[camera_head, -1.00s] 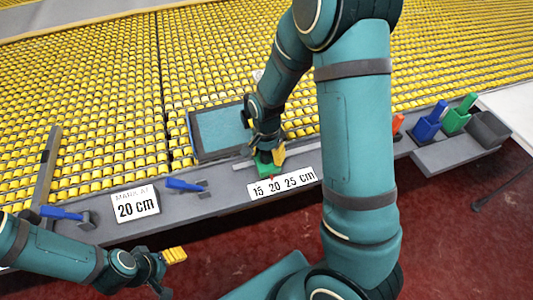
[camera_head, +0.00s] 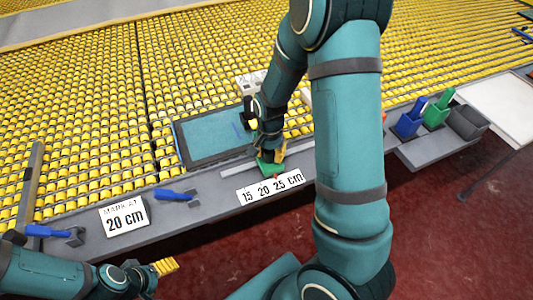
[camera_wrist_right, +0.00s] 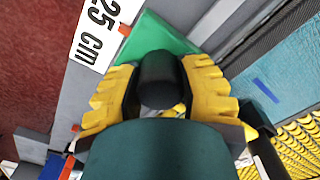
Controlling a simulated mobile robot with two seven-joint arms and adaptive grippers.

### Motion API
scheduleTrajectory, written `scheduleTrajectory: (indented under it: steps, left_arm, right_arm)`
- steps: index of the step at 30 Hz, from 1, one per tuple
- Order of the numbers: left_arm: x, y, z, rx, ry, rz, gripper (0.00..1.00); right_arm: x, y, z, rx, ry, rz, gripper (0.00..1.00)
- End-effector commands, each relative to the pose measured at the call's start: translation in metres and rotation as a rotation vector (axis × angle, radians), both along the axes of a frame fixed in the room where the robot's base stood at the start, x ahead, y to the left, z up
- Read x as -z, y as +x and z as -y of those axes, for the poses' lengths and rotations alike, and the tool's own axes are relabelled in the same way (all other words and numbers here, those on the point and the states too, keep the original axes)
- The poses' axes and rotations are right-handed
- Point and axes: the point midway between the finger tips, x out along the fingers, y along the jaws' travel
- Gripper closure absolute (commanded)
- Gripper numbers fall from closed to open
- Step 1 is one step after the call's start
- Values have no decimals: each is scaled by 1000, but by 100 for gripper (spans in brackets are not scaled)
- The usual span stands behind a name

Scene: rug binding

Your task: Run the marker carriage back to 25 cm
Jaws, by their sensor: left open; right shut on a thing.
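The green marker carriage (camera_head: 266,168) sits on the rail at the front edge of the bench, behind the "15 20 25 cm" scale label (camera_head: 270,188). Its small red pointer (camera_wrist_right: 125,29) is beside the 25 on the label in the right wrist view. My right gripper (camera_head: 270,150) is shut on the carriage's black knob (camera_wrist_right: 160,80), with a yellow finger on each side. The gripper hides part of the carriage. My left gripper (camera_head: 165,266) is open and empty in front of the bench, low at the left.
A sign (camera_head: 124,216) reads "MARK AT 20 cm". A blue rug piece in a dark border (camera_head: 215,135) lies behind the rail on yellow rollers. Blue-handled clamps (camera_head: 176,194) stand along the left edge. Blue and green holders and a grey bin (camera_head: 468,122) stand at the right.

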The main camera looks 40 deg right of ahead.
Motion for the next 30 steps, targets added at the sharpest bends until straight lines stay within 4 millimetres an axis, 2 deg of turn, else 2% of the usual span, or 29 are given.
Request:
scheduleTrajectory:
  steps: [2, 3, 5, 6, 15, 19, 23, 30]
  left_arm:
    - [0, 0, 0, 0, 0, 0, 30]
    - [0, 0, 0, 0, 0, 0, 30]
    - [0, 0, 0, 0, 0, 0, 30]
    - [0, 0, 0, 0, 0, 0, 30]
    - [0, 0, 0, 0, 0, 0, 30]
    - [0, 0, 0, 0, 0, 0, 30]
    - [0, 0, 0, 0, 0, 0, 30]
    - [0, 0, 0, 0, 0, 0, 30]
  right_arm:
    - [0, -1, 5, 6, -5, 0, 100]
    - [0, -1, 5, 6, -6, -1, 54]
    - [0, -1, 5, 6, -6, -1, 33]
    - [0, -1, 5, 6, -5, 0, 30]
    - [-1, -1, 3, 3, -4, 0, 30]
    - [-11, 0, 3, 3, -4, 3, 30]
    - [-32, 1, 2, 3, -3, 5, 30]
    - [-82, 1, 3, 4, -3, 7, 30]
